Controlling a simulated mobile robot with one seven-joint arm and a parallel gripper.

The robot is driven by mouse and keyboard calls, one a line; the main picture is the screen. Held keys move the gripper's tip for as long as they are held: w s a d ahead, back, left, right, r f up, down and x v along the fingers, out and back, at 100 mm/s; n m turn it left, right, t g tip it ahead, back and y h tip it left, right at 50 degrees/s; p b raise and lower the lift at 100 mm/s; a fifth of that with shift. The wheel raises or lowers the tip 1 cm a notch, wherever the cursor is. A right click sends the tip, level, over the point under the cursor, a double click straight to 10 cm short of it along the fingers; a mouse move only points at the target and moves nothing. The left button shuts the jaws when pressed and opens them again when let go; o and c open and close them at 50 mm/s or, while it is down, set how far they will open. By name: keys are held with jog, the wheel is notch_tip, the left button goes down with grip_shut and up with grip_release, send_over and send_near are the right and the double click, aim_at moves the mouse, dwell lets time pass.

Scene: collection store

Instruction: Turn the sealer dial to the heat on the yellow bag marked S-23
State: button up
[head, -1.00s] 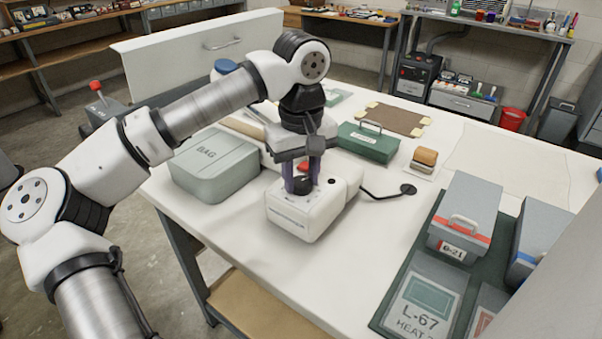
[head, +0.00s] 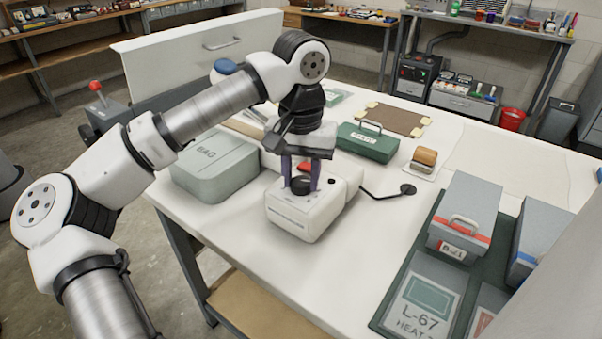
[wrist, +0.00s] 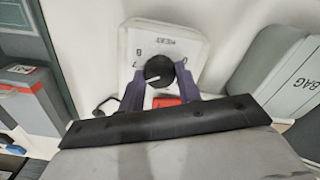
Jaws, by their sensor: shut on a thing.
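The sealer (head: 310,215) is a white box on the white table, with a round black dial (head: 300,186) on top. My gripper (head: 301,178) points down from above, its two purple fingers shut on the dial from opposite sides. In the wrist view the dial (wrist: 159,71) sits between the fingertips, a pale pointer line on its face. Marks ring it, too small to read surely. A red part (wrist: 166,102) lies beside the dial. I see no yellow bag marked S-23; a grey pack (head: 422,300) reads L-67 with a heat line partly cut off.
A grey-green box marked BAG (head: 213,165) stands left of the sealer, a green case (head: 366,143) behind it. A black cable with a round end (head: 407,190) lies to the right. A grey box with a red stripe (head: 464,215) stands on a dark green mat at right.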

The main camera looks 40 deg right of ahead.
aim_at(301, 181)
dwell(0.5)
jog(key=o, duration=1)
jog(key=shift+c, duration=0.2)
jog(key=shift+r, duration=0.15)
notch_tip(301, 181, up, 14)
jog(key=shift+f, duration=0.2)
